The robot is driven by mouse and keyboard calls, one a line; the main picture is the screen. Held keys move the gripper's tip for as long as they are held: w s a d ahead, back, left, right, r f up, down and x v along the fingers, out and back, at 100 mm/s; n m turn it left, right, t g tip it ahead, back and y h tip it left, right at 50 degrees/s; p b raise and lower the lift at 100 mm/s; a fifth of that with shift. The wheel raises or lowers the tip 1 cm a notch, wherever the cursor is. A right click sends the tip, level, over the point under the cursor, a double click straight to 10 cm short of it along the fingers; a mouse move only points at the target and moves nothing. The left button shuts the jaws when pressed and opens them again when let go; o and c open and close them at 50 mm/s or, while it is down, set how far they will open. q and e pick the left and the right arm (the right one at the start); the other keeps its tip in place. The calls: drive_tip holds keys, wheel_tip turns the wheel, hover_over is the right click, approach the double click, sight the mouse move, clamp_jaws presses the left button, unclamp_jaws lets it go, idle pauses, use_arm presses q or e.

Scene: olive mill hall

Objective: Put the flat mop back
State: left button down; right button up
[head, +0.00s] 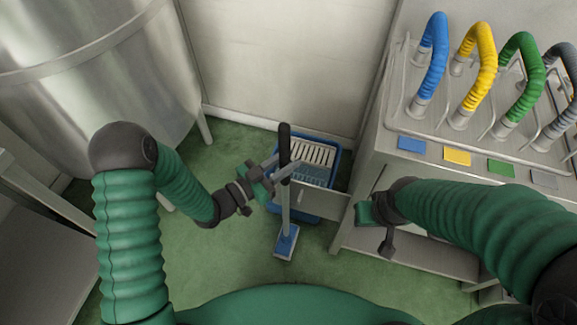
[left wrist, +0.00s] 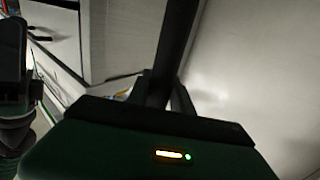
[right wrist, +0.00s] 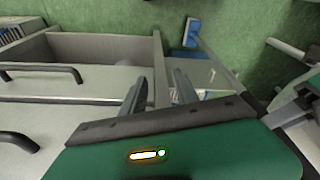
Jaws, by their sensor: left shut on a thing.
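The flat mop has a black grip (head: 284,142), a grey pole and a blue flat head (head: 287,241). The head also shows in the right wrist view (right wrist: 191,33). My right gripper (head: 366,213) is open and empty in front of the steel cabinet; its fingers show apart in the right wrist view (right wrist: 158,92).
A blue tub (head: 334,160) with a pale slatted insert stands behind the mop by the wall. An open drawer (head: 322,203) juts from the steel cabinet (head: 375,150) beside the pole. Coloured hoses (head: 478,65) stand on the cabinet. A steel tank (head: 100,70) is at left. Front floor is clear.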

use_arm(q)
drive_tip(key=shift+w+d, duration=0.25)
drive_tip(key=shift+w, duration=0.1)
drive_tip(key=shift+f+b, duration=0.8)
drive_tip(key=shift+f, duration=1)
drive_tip(key=c, duration=1.1)
unclamp_jaws()
drive_tip(key=shift+s, duration=0.1)
drive_tip(key=shift+c, duration=0.2)
